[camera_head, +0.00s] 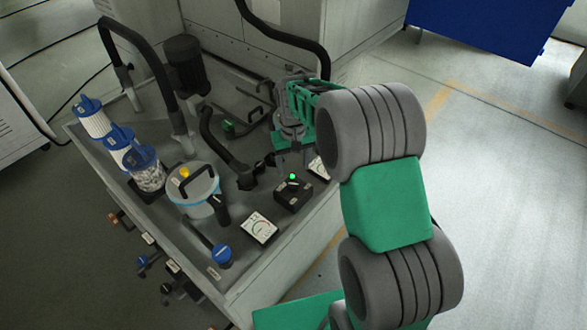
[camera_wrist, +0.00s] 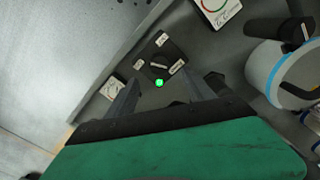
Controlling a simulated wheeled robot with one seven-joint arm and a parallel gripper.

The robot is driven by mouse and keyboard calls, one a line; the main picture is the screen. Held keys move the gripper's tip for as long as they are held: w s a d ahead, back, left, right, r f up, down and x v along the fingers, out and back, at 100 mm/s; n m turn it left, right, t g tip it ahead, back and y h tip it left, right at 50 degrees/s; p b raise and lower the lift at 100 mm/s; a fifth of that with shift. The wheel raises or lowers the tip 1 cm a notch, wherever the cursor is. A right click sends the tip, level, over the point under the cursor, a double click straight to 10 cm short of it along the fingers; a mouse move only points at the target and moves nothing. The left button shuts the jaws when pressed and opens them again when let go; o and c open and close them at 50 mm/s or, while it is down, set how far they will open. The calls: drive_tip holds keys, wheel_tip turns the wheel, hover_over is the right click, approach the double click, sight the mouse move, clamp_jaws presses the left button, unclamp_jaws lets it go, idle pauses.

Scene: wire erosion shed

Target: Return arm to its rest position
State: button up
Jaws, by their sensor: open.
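My arm reaches from the bottom right of the head view over a grey metal skid. My gripper (camera_head: 292,158) points down above the skid's right part. In the wrist view my gripper (camera_wrist: 163,78) has its two fingers apart, with nothing held between them. Beyond the fingertips is a black switch box (camera_wrist: 158,52) with a rotary knob and a lit green lamp. The same switch box (camera_head: 293,194) shows just below my gripper in the head view. I cannot tell the exact gap between fingers and box.
A white gauge (camera_head: 260,227), a lidded canister (camera_head: 194,190) and blue-capped filters (camera_head: 93,118) stand left of my gripper. A black motor (camera_head: 186,65) and thick hoses rise behind. A grey cabinet (camera_head: 345,25) stands close behind. Floor (camera_head: 490,190) at the right is clear.

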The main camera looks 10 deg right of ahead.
drive_tip(key=shift+w, duration=0.1)
drive_tip(key=shift+g, duration=0.5)
drive_tip(key=s+f, duration=0.2)
drive_tip(key=s, duration=0.1)
drive_tip(key=s+f, duration=0.1)
drive_tip(key=s, duration=0.1)
drive_tip(key=shift+f, duration=0.3)
drive_tip(key=s+r+p, duration=0.1)
drive_tip(key=s+r, duration=0.3)
drive_tip(key=s, duration=0.5)
drive_tip(key=s+r+p, duration=0.1)
drive_tip(key=s+r, duration=0.4)
drive_tip(key=s, duration=0.3)
wheel_tip(320, 180, up, 9)
drive_tip(key=w+t, duration=0.1)
drive_tip(key=t, duration=0.3)
drive_tip(key=shift+w+r+m+p, duration=0.2)
drive_tip(key=shift+m+p, duration=0.1)
drive_tip(key=shift+p, duration=0.15)
drive_tip(key=shift+c, duration=0.2)
